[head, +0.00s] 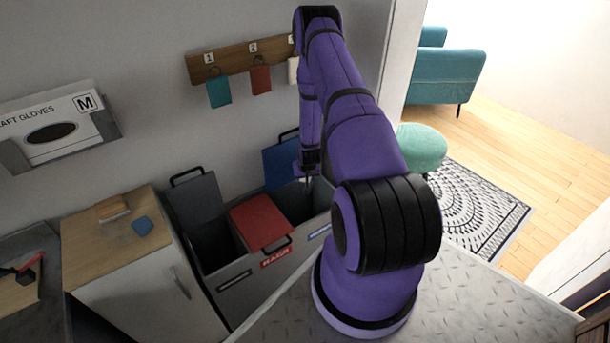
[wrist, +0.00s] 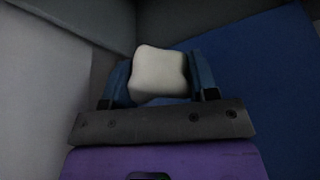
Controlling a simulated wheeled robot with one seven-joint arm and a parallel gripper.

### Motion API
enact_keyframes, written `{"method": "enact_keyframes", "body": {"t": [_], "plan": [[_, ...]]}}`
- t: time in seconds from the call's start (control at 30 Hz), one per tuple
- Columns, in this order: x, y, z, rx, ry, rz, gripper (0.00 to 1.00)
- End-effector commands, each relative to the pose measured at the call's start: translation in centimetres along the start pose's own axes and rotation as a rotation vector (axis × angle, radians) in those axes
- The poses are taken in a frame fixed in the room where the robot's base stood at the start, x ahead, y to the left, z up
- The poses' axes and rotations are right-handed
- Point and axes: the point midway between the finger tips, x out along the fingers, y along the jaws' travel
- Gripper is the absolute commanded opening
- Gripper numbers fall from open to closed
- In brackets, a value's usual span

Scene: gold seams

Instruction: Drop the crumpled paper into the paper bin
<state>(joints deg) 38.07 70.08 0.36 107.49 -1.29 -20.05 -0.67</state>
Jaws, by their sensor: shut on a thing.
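My gripper (wrist: 160,84) is shut on the crumpled paper (wrist: 158,71), a whitish rounded lump between the two blue fingers in the wrist view. In the head view my gripper (head: 309,179) points down over the right compartment of the grey bin unit (head: 225,280), beside the raised blue lid (head: 281,163). The paper cannot be made out there. A blue label (head: 320,232) is on the front of this compartment, partly hidden by my arm and too small to read. The blue lid (wrist: 265,85) fills the right of the wrist view.
The middle compartment has a shut red lid (head: 260,222) and a RAGS label. The left compartment is open, its grey lid (head: 195,198) raised. A cabinet (head: 150,290) with a sponge-like block stands left. Tags (head: 218,92) hang on the wall behind.

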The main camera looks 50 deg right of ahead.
Motion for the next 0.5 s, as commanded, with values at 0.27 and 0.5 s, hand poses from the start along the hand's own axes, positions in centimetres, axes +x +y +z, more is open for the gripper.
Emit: {"method": "enact_keyframes", "body": {"t": [0.27,0.5], "plan": [[-0.02,0.0,-0.02,0.0,0.0,0.0,0.83],[-0.13,-0.01,-0.04,0.0,0.0,0.0,0.83]]}}
